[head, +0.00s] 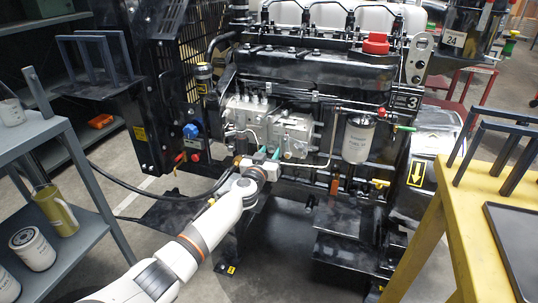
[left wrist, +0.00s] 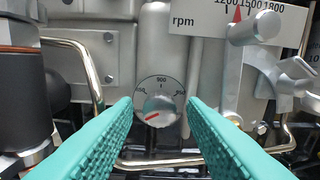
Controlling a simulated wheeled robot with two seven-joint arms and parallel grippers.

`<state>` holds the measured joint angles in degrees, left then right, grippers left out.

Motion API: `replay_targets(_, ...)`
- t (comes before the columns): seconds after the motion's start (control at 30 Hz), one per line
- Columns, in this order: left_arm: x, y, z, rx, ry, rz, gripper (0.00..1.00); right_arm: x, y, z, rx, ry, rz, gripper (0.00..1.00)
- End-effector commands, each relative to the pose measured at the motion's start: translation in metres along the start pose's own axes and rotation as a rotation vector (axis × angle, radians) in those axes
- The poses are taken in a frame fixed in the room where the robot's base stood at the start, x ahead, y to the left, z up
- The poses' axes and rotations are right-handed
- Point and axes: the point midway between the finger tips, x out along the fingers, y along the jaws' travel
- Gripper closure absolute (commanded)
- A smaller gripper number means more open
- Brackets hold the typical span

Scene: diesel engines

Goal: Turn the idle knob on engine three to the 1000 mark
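The knob's red line points to the lower left. My left gripper (left wrist: 160,104) is open, its teal fingers on either side of the dial, apart from the knob and seemingly short of it. In the head view my left gripper (head: 268,154) is at the pump on the engine's side. My right gripper is out of view.
An rpm scale plate (left wrist: 240,22) with a red pointer and a lever with a round grey end (left wrist: 255,28) are above right of the dial. Metal pipes (left wrist: 85,65) run at the left. A grey shelf (head: 85,200) and yellow table (head: 440,235) flank the engine.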

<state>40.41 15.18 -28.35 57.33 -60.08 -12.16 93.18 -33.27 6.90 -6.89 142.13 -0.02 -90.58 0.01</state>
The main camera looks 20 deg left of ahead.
Motion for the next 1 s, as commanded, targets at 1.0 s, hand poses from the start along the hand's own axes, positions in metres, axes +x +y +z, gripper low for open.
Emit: replay_targets(1.0, 0.000, 0.001, -0.001, 0.390, 0.000, 0.001, 1.00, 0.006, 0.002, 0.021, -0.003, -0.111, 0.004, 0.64)
